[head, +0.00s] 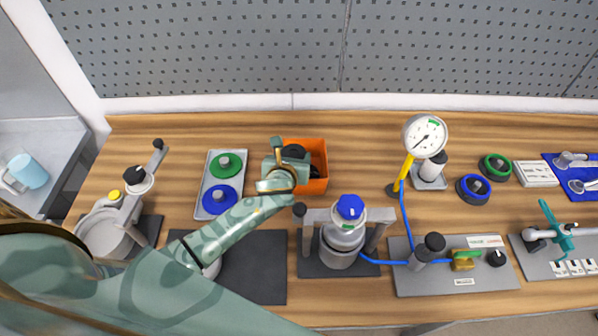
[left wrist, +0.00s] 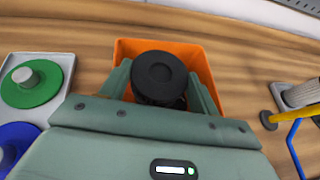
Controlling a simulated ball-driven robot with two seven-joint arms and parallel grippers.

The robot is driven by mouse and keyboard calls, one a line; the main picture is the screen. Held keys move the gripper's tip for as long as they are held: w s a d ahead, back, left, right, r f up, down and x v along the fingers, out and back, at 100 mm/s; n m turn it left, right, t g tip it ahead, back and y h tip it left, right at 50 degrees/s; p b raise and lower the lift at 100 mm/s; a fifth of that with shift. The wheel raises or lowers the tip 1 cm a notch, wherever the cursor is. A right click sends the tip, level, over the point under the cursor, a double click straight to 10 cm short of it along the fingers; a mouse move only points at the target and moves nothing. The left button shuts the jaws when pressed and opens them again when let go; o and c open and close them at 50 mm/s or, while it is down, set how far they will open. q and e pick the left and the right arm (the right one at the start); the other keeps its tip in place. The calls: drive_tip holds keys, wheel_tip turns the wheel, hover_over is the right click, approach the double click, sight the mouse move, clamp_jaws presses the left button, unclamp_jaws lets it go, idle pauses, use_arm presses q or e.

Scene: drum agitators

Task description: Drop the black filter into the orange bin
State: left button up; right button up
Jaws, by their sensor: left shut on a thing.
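The orange bin (head: 317,156) stands at the back of the wooden bench, and it also shows in the left wrist view (left wrist: 204,68). My left gripper (head: 292,158) is over the bin, its arm hiding part of the bin's left side. In the left wrist view my left gripper (left wrist: 162,92) is shut on the round black filter (left wrist: 158,72), which lies between the two fingers and above the bin's opening. The filter also shows as a dark shape in the head view (head: 294,150). The height of the filter over the bin floor is hard to tell. My right gripper is not in view.
A grey tray (head: 211,179) with a green disc (head: 228,165) and a blue disc (head: 220,200) lies left of the bin. A pressure gauge (head: 425,134) stands to the right. A blue-capped vessel (head: 344,233) stands in front. A pegboard wall is behind.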

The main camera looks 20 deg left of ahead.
use_arm(q)
drive_tip(key=shift+r, duration=0.1)
drive_tip(key=o, duration=1)
drive_tip(key=shift+o, duration=0.2)
drive_tip(key=shift+r, duration=0.35)
wheel_tip(320, 180, up, 3)
drive_tip(key=shift+s+d+r+p, duration=0.1)
drive_tip(key=shift+s+r+p, duration=0.05)
drive_tip(key=shift+p, duration=0.8)
drive_tip(key=d+r+p+v, duration=0.1)
drive_tip(key=v, duration=0.7)
drive_tip(key=w+d+r+p+v, duration=0.1)
drive_tip(key=v, duration=0.7)
drive_tip(key=shift+w, duration=0.25)
drive_tip(key=shift+d, duration=0.1)
